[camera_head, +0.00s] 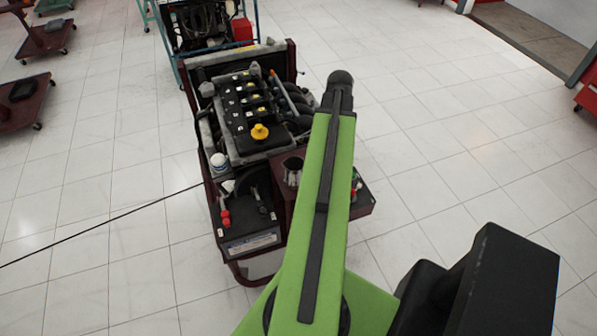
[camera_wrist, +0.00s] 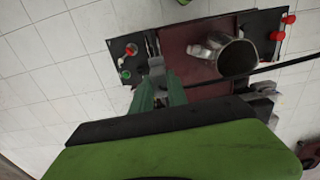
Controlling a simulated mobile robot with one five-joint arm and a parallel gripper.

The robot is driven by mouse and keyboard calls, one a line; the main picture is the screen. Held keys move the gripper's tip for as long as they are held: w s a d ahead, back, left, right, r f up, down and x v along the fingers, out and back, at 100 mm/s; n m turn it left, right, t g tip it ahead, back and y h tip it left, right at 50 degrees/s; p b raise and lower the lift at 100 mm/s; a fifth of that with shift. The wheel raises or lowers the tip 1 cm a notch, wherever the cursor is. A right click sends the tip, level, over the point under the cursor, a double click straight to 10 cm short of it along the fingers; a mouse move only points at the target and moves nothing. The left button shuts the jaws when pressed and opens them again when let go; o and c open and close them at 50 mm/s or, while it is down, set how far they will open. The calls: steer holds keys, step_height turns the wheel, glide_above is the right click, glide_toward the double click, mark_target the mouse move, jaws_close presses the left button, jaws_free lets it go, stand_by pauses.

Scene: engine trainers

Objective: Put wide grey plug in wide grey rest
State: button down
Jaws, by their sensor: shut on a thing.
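My gripper (camera_wrist: 160,90) shows in the wrist view as two green fingers, shut on a small grey piece (camera_wrist: 157,67) at their tips. The piece looks like the wide grey plug, but it is small and partly hidden by the fingers. It is over or near the edge between a black panel (camera_wrist: 118,46) and a dark red tray (camera_wrist: 186,31); I cannot tell whether it touches either. I cannot make out the wide grey rest for certain. In the head view my arm hides the gripper and plug.
A metal jug (camera_wrist: 238,59) stands on the tray, right of my gripper; the head view shows it too (camera_head: 292,172). A red plug (camera_wrist: 131,50) and a green plug (camera_wrist: 125,74) are left of the fingers. The engine (camera_head: 258,110) stands behind.

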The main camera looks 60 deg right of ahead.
steer(key=w+a+f+b, duration=0.1)
steer(key=w+f+b, duration=0.3)
steer(key=w, duration=0.1)
steer(key=w+a+f+b, duration=0.1)
steer(key=w+f+b, duration=0.2)
steer(key=shift+a, duration=0.3)
steer(key=shift+w+a, duration=0.1)
steer(key=shift+w, duration=0.1)
step_height(320, 180, down, 4)
steer(key=b, duration=0.4)
steer(key=shift+f, duration=0.1)
steer(key=shift+r, duration=0.2)
steer(key=shift+f, duration=0.15)
steer(key=c, duration=1.3)
jaws_free()
